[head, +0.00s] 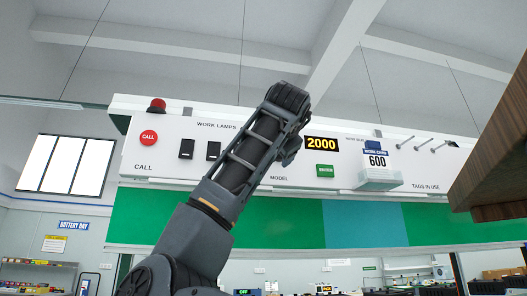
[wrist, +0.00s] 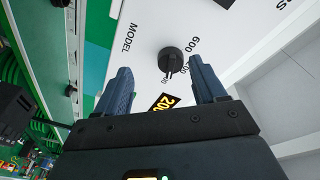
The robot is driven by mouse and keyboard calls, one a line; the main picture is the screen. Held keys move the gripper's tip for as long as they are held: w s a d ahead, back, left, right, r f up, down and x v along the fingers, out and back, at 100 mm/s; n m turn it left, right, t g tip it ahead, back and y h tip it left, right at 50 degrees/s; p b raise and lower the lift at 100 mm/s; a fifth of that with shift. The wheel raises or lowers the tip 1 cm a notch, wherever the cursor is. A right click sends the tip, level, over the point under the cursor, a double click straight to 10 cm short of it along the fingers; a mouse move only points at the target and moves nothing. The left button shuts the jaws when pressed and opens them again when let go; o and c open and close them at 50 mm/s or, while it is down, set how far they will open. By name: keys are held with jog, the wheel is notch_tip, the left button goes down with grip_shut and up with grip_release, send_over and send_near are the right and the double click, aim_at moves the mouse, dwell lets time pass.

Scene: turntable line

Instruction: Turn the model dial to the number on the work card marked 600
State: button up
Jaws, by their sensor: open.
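The black model dial (wrist: 172,60) is on the white panel in the wrist view, beside the word MODEL. Numbers are printed around it; 600 is readable and others are partly covered. A small light mark shows at its lower edge; I cannot tell its exact setting. My gripper (wrist: 160,64) is open, one finger on each side of the dial in the picture; contact is not visible. In the head view my arm hides the dial. The work card (head: 376,158) marked 600 is in a white holder, right of the orange display (head: 321,144) reading 2000.
A green button (head: 325,170) is below the display. A red CALL button (head: 148,137) and black lamp switches (head: 187,149) are at the panel's left. Pegs (head: 428,144) stick out at the right. A brown wooden object (head: 495,165) juts in at the right edge.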

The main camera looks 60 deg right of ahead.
jog(key=w+d+r+p, duration=0.2)
jog(key=d, duration=0.3)
jog(key=shift+d+r+m, duration=0.3)
jog(key=shift+m, duration=0.1)
jog(key=shift+c, duration=0.5)
jog(key=c, duration=1)
jog(key=shift+o, duration=0.2)
